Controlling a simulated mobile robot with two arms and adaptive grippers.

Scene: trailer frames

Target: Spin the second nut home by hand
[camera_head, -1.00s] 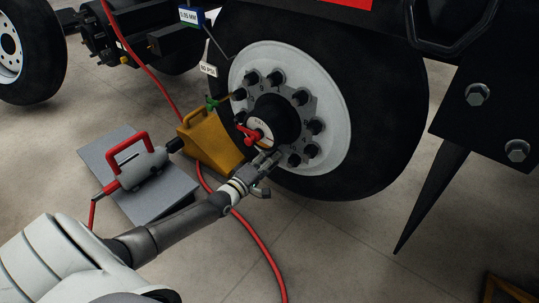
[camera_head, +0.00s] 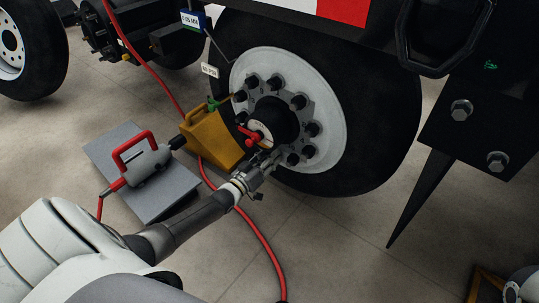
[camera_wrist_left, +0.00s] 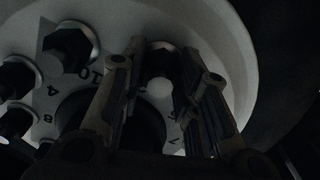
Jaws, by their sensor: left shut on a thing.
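The wheel (camera_head: 325,110) has a pale rim with a ring of dark nuts (camera_head: 312,130) on studs around a black hub (camera_head: 278,120). My left gripper (camera_head: 270,160) reaches in from the lower left to the lower-left part of the ring. In the left wrist view its two fingers (camera_wrist_left: 160,95) stand either side of one nut (camera_wrist_left: 160,60) and are shut on it. A grey rounded stud end shows between the fingers. Numbers are marked on the plate beside the nuts. The view is dark, so how far the nut sits on its stud cannot be told. My right gripper is not in view.
A yellow chock (camera_head: 212,138) stands left of the wheel. A grey tool with a red handle (camera_head: 140,160) lies on a grey plate (camera_head: 178,196). A red hose (camera_head: 250,235) crosses the floor below my arm. A dark pointed flap (camera_head: 425,195) hangs at right.

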